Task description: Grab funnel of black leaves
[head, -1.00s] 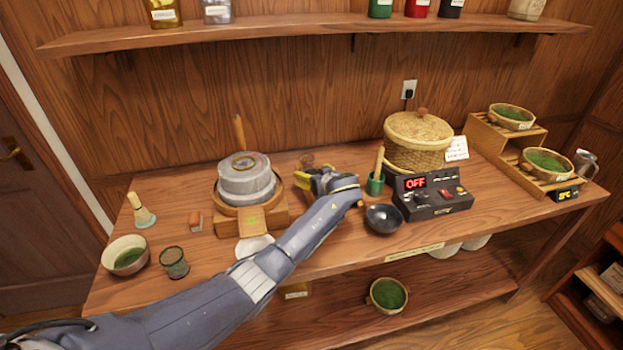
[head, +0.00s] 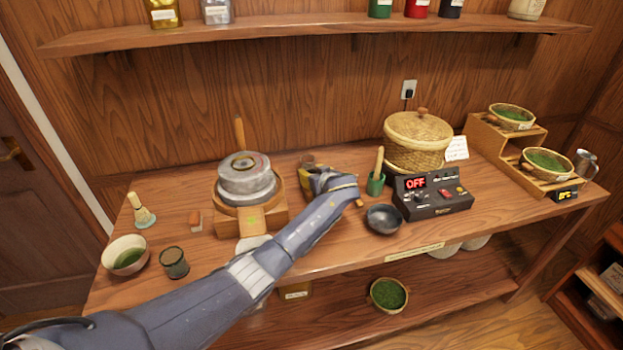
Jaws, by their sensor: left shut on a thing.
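My left gripper (head: 310,180) is over the middle of the table, right of the stone mill, and is shut on a small brown, see-through vessel (head: 307,160), which I take for the funnel. Only the upper part of the vessel shows behind the gripper. The gripper and wrist hide the rest, so I cannot make out black leaves in it or whether it is clear of the table. My right gripper is not in view.
A stone mill (head: 247,178) stands to the left. To the right are a green cup with a wooden tool (head: 376,183), a black bowl (head: 383,219), a control box reading OFF (head: 433,198) and a lidded basket (head: 417,140). A shelf (head: 320,32) runs above.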

